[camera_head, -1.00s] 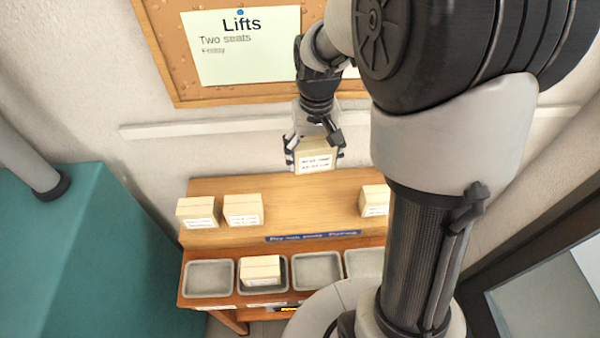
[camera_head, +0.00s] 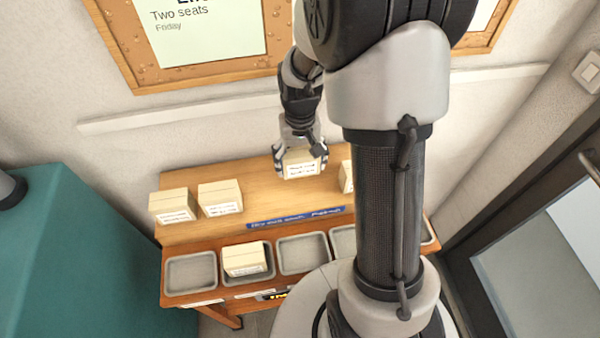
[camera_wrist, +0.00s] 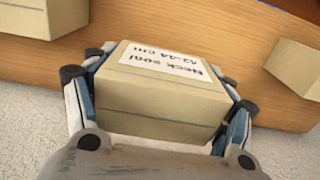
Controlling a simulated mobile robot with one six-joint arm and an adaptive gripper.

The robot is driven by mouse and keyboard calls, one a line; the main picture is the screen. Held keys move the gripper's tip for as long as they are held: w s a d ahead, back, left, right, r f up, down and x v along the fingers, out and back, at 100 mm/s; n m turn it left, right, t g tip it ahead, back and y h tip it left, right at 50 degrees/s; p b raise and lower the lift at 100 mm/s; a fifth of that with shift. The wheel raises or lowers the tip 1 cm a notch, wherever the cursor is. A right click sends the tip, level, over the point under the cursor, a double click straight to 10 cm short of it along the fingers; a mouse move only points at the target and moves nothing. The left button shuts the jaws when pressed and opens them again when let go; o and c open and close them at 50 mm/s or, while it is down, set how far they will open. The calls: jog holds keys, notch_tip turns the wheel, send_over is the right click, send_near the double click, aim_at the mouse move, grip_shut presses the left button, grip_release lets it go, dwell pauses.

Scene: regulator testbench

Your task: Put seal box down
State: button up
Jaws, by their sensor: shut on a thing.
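My gripper (camera_head: 300,160) is shut on a cream box (camera_head: 302,166) with a white label. In the wrist view the held box (camera_wrist: 160,100) sits between the two fingers, and its label reads "Neck seal" with a size line below. Another box (camera_head: 346,176) is partly hidden behind my arm.
A lower row holds grey trays; the leftmost tray (camera_head: 190,272) is empty, and the second holds a box (camera_head: 245,259). A blue label strip (camera_head: 296,219) runs along the shelf front. A teal cabinet (camera_head: 80,250) stands left. A wall rail (camera_head: 180,115) runs behind.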

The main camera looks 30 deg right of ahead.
aim_at(300, 171)
notch_tip(300, 171, down, 4)
jog(key=shift+f+b, duration=0.25)
jog(key=shift+b, duration=0.4)
jog(key=shift+r, duration=0.1)
jog(key=o, duration=0.6)
jog(key=shift+f, duration=0.2)
jog(key=o, duration=0.5)
jog(key=shift+r, duration=0.1)
